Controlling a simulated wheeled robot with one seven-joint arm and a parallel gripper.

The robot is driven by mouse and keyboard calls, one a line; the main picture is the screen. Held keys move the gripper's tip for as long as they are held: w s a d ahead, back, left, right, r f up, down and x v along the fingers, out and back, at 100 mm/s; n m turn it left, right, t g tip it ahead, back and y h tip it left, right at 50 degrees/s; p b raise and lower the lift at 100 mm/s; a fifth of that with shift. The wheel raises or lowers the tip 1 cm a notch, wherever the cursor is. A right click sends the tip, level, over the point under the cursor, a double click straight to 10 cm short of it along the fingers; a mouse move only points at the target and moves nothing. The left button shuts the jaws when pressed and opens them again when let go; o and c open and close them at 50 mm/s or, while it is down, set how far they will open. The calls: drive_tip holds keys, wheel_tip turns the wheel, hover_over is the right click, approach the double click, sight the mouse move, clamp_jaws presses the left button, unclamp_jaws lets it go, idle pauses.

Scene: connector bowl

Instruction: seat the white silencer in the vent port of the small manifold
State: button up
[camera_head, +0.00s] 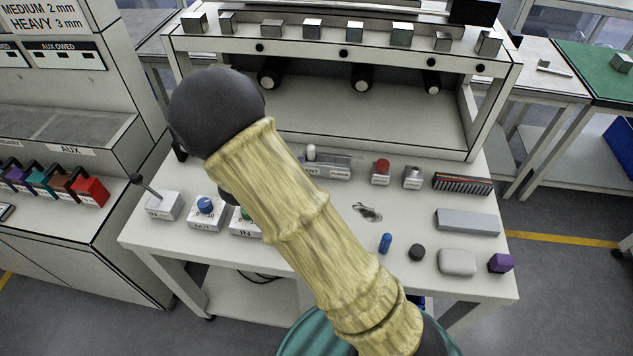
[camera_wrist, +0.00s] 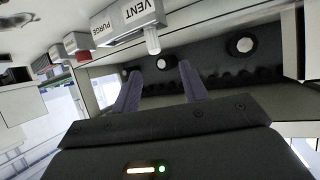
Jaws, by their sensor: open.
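The small manifold (camera_head: 335,167) is a grey and white block labelled VENT near the back of the white bench. It also shows in the wrist view (camera_wrist: 127,28), where the scene appears upside down. The white silencer (camera_head: 311,153) stands upright at its left end. In the wrist view the silencer (camera_wrist: 153,42) projects from the VENT block; how deep it sits in the port I cannot tell. My gripper (camera_wrist: 159,73) is open and empty, its fingertips apart from the silencer, which lies just beyond the gap between them. My arm hides the gripper in the head view.
Right of the manifold stand a red-topped block (camera_head: 382,170), a grey-topped block (camera_head: 412,177) and a striped rack (camera_head: 462,184). A raised shelf frame (camera_head: 330,57) stands behind. A blue peg (camera_head: 385,243), dark cap (camera_head: 417,252) and purple block (camera_head: 501,263) lie in front.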

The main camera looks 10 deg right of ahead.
drive_tip(key=s+d+r+n+g+y, duration=0.3)
drive_tip(key=s+d+n+y, duration=0.1)
drive_tip(key=s, duration=0.7)
drive_tip(key=s+d+r+n+g+y, duration=0.3)
drive_tip(key=s+n+g+y, duration=0.1)
drive_tip(key=s, duration=0.7)
drive_tip(key=shift+d, duration=0.4)
drive_tip(key=shift+r, duration=0.1)
drive_tip(key=p+v, duration=0.2)
drive_tip(key=w+p+v, duration=0.1)
drive_tip(key=p+v, duration=0.2)
drive_tip(key=shift+d+r, duration=0.1)
drive_tip(key=shift+r, duration=0.05)
